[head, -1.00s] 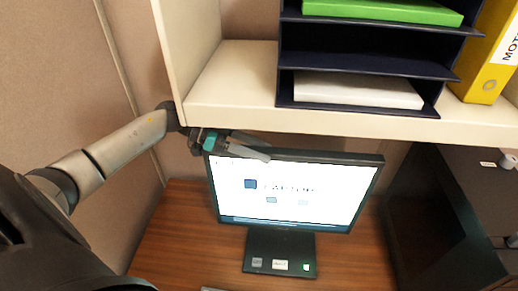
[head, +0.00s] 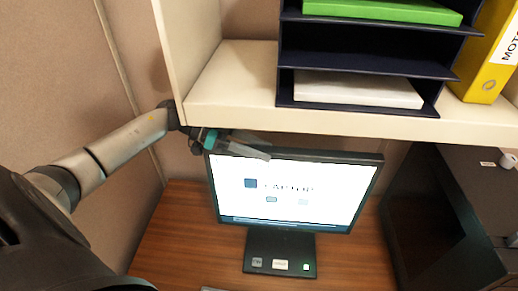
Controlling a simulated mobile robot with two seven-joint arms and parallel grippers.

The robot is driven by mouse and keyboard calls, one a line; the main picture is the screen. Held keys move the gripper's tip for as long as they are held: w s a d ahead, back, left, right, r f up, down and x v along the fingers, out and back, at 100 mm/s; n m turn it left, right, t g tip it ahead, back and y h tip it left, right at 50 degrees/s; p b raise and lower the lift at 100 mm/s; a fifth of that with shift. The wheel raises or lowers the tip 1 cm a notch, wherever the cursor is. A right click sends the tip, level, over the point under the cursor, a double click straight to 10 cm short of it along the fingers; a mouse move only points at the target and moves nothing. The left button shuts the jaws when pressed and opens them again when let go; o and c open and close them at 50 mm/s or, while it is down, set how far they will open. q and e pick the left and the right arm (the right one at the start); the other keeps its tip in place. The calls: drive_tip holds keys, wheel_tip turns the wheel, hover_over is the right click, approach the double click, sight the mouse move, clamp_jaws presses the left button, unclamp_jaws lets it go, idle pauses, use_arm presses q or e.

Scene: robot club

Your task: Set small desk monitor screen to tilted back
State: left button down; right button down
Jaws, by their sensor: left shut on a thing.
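The small desk monitor (head: 290,195) stands on the wooden desk under the shelf, its lit screen facing me. Its dark stand and base (head: 280,253) rest on the desk. My left gripper (head: 250,149) reaches in from the left and is shut on the monitor's top edge near its upper left corner. One light grey finger lies in front of the top bezel; the other finger is mostly hidden. The exact tilt of the screen is hard to tell from this angle. My right gripper is not in view.
A cream shelf (head: 330,122) hangs close above the monitor and my left gripper, with a dark tray rack (head: 365,62) and a yellow binder (head: 490,50) on it. A dark cabinet (head: 440,215) stands at the right. The wooden desk (head: 190,235) is clear left of the stand.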

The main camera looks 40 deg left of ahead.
use_arm(q)
drive_tip(key=shift+w+a+r+n+g, duration=0.1)
drive_tip(key=shift+w+a+n+g, duration=0.3)
drive_tip(key=shift+w, duration=0.4)
drive_tip(key=shift+w+a+n+h+b, duration=0.2)
drive_tip(key=shift+w+a+b, duration=0.35)
drive_tip(key=shift+w+b, duration=0.25)
drive_tip(key=shift+w+a+n+h+b, duration=0.1)
drive_tip(key=shift+w+a+n+b, duration=0.1)
drive_tip(key=shift+w+a+b, duration=0.55)
drive_tip(key=shift+w+d, duration=0.15)
drive_tip(key=shift+d, duration=0.1)
drive_tip(key=c, duration=1)
unclamp_jaws()
drive_tip(key=o, duration=0.5)
drive_tip(key=shift+w, duration=0.15)
drive_tip(key=b+v, duration=0.3)
drive_tip(key=v, duration=1.2)
drive_tip(key=shift+a, duration=0.2)
